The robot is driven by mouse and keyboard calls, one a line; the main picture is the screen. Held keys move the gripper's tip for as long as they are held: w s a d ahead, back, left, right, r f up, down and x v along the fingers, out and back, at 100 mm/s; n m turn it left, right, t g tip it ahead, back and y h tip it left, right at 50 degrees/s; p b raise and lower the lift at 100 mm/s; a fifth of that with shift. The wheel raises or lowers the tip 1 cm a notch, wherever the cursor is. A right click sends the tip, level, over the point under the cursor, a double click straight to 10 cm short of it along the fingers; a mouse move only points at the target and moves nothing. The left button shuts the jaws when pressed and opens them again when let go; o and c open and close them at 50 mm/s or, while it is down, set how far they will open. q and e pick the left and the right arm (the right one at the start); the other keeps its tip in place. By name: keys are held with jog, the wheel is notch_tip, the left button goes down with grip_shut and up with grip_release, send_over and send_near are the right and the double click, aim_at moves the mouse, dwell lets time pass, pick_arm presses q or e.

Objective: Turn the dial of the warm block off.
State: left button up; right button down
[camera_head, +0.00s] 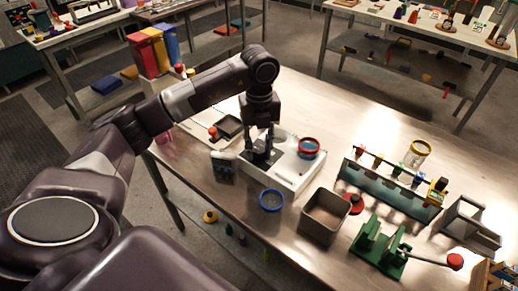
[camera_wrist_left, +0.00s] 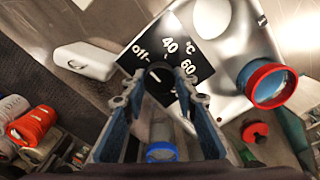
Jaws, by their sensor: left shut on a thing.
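The warm block (camera_head: 312,172) is a white box near the middle of the metal table. In the left wrist view its black panel (camera_wrist_left: 181,32) reads off, 40 and 60 °C. A black dial (camera_wrist_left: 160,76) sits below these marks. My left gripper (camera_head: 263,148) is over the panel end of the block. In the left wrist view, the fingertips of the left gripper (camera_wrist_left: 157,78) are on both sides of the dial, shut on it. I cannot tell clearly which mark the dial points to. My right gripper is not in view.
A red-rimmed jar (camera_head: 309,147) stands in the block, right of the gripper. A blue-rimmed jar (camera_head: 271,201) and a grey bin (camera_head: 325,216) stand in front. A green rack (camera_head: 385,187) and a green lever device (camera_head: 380,250) are at the right. A dark tray (camera_head: 229,127) lies behind left.

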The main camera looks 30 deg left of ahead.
aim_at(259, 150)
pick_arm(q)
jog(key=shift+w+r, duration=0.1)
jog(key=shift+r, duration=0.05)
dwell(0.3)
jog(key=o, duration=1.2)
jog(key=shift+c, duration=0.2)
notch_tip(259, 150, up, 12)
